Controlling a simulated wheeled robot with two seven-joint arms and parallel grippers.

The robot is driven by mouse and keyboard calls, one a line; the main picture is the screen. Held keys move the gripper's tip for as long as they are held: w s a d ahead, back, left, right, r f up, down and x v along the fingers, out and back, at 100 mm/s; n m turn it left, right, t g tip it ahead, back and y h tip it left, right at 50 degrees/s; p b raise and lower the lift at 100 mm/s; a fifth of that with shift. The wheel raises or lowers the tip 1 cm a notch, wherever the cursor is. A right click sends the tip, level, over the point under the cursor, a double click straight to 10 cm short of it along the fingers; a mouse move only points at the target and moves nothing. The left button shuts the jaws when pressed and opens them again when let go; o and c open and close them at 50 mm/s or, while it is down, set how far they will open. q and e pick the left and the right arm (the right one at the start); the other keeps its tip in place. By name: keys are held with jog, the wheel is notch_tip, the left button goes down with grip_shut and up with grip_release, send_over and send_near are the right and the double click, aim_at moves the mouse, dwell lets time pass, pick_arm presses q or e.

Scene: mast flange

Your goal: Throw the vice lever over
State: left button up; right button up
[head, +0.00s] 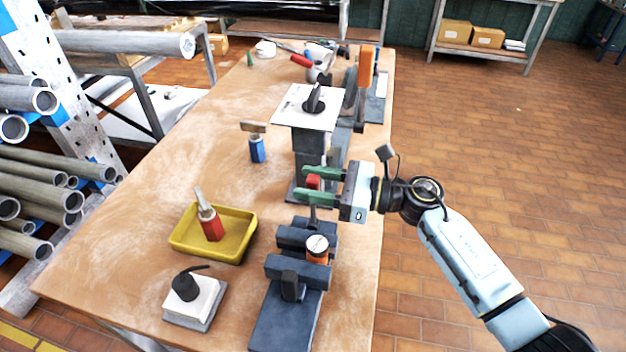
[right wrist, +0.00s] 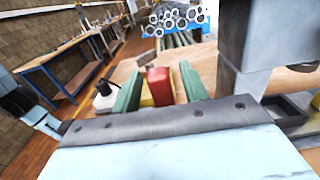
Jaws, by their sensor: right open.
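The vice (head: 300,268) is dark blue-grey and stands at the near right edge of the workbench. A lever with a red grip (head: 313,182) rises on a thin stem from its far end. My right gripper (head: 305,184) reaches in from the right with green fingers apart, one on each side of the red grip. In the right wrist view the red grip (right wrist: 159,86) is between the two open fingers (right wrist: 160,72), with no clear contact. The lower finger partly hides the lever in the head view. My left gripper is not in view.
A dark pedestal with a white plate (head: 290,108) stands just beyond the gripper. An orange-and-white gauge (head: 317,248) is on the vice. A yellow tray (head: 245,222) holds a red-handled tool. Left of the vice is a white block (head: 196,302) with a black handle.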

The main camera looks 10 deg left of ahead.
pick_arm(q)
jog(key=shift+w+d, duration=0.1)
pick_arm(e)
grip_shut()
dwell(0.3)
